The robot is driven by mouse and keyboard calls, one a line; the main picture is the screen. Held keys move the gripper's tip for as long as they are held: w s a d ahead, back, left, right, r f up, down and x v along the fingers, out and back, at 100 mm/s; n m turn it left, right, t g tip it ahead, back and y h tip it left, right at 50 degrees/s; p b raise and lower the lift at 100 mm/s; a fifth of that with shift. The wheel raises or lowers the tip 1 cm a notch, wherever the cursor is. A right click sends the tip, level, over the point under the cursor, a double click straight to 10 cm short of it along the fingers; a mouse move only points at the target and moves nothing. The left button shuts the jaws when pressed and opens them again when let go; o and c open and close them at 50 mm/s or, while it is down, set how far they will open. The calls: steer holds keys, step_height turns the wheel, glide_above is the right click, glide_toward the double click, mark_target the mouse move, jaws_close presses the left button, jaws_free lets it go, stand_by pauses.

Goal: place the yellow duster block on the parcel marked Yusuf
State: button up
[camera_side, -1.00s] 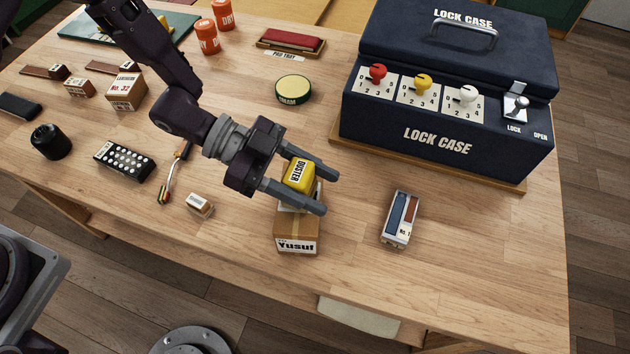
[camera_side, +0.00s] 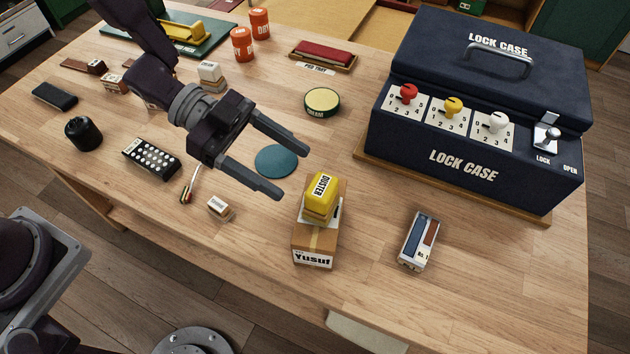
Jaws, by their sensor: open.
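The yellow duster block (camera_side: 320,195), labelled DUSTER, rests on top of the parcel marked Yusuf (camera_side: 316,242), toward its far end. The parcel is a brown cardboard box with a white label on its front. Something white shows under the duster, on the parcel's top. My gripper (camera_side: 293,172) is open and empty, up and to the left of the duster, with its fingers apart from it.
The dark lock case (camera_side: 462,168) with three coloured levers fills the back right. A small blue and brown box (camera_side: 418,240) lies right of the parcel. A teal disc (camera_side: 276,160) is below my gripper. A black remote-like block (camera_side: 151,158) and small box (camera_side: 219,208) lie left.

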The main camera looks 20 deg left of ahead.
steer(key=w+a+r+n+t+y, duration=0.35)
steer(key=w+a+t+y, duration=0.2)
steer(key=w+a, duration=0.2)
steer(key=a+r+n+t+y, duration=0.45)
steer(key=a+r+y, duration=0.25)
steer(key=a+r, duration=0.35)
steer(key=s+a+r+n+g+y, duration=0.2)
steer(key=s+a+r+n+y, duration=0.15)
steer(key=s+a+n, duration=0.55)
steer(key=s+d+g+h, duration=0.1)
steer(key=s+d, duration=0.1)
steer(key=s, duration=0.5)
steer(key=s+d+n+g+h, duration=0.1)
steer(key=s+d, duration=0.2)
steer(key=s, duration=0.4)
steer(key=shift+s+d+f, duration=0.2)
steer(key=shift+d, duration=0.1)
